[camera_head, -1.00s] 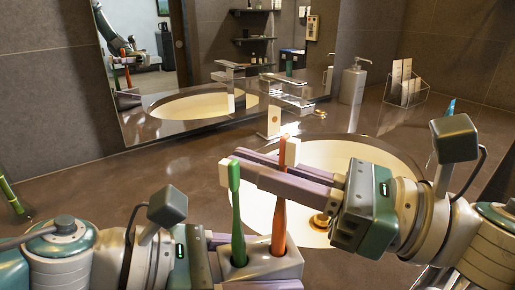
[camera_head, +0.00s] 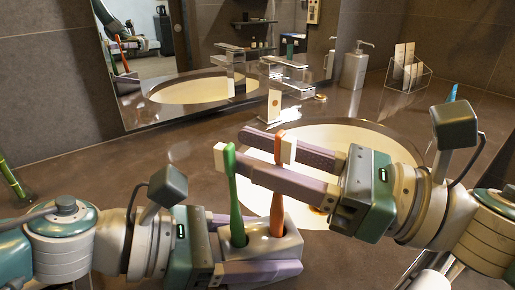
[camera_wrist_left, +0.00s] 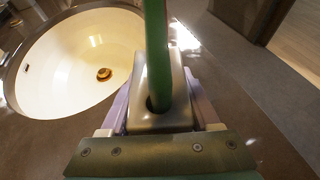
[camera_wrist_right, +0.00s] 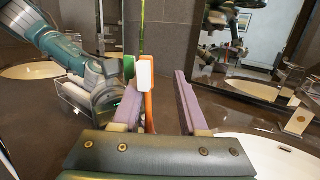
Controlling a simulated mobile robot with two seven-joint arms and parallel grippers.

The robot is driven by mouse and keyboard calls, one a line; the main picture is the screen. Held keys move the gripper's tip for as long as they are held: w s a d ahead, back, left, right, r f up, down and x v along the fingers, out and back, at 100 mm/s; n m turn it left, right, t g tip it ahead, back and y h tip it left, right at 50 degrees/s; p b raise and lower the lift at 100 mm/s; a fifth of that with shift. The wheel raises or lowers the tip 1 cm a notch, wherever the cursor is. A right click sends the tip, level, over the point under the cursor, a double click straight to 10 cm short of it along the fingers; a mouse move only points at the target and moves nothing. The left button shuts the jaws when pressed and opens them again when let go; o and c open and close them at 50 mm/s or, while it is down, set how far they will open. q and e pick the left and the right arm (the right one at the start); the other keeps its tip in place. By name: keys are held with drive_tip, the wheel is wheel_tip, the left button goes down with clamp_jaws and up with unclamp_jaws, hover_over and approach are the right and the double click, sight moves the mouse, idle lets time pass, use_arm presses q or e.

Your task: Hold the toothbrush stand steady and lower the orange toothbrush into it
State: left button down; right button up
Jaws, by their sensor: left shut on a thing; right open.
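The grey toothbrush stand (camera_head: 289,244) is on the counter, with my left gripper (camera_head: 292,247) shut on its sides. It also shows between the left fingers in the left wrist view (camera_wrist_left: 180,112). A green toothbrush (camera_head: 235,205) stands upright in its left hole. The orange toothbrush (camera_head: 277,208) stands nearly upright in the other hole, white bristles up. My right gripper (camera_head: 238,146) is open, with its fingers either side of the orange toothbrush's upper part. In the right wrist view the orange toothbrush (camera_wrist_right: 149,108) is close to the left finger, with a clear gap to the right finger.
A round basin (camera_head: 375,140) lies behind and right of the stand, with a tap (camera_head: 285,75) beyond. A soap dispenser (camera_head: 356,66) and a clear holder with cards (camera_head: 407,72) stand at the back right. A mirror fills the back left. The counter's left is mostly clear.

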drive_tip(key=shift+d, duration=0.1)
drive_tip(key=v, duration=1.1)
drive_tip(key=shift+s+d, duration=0.15)
drive_tip(key=shift+d, duration=0.25)
drive_tip(key=shift+f, duration=0.1)
use_arm(q)
drive_tip(key=shift+c, duration=0.2)
unclamp_jaws()
drive_tip(key=shift+a, duration=0.1)
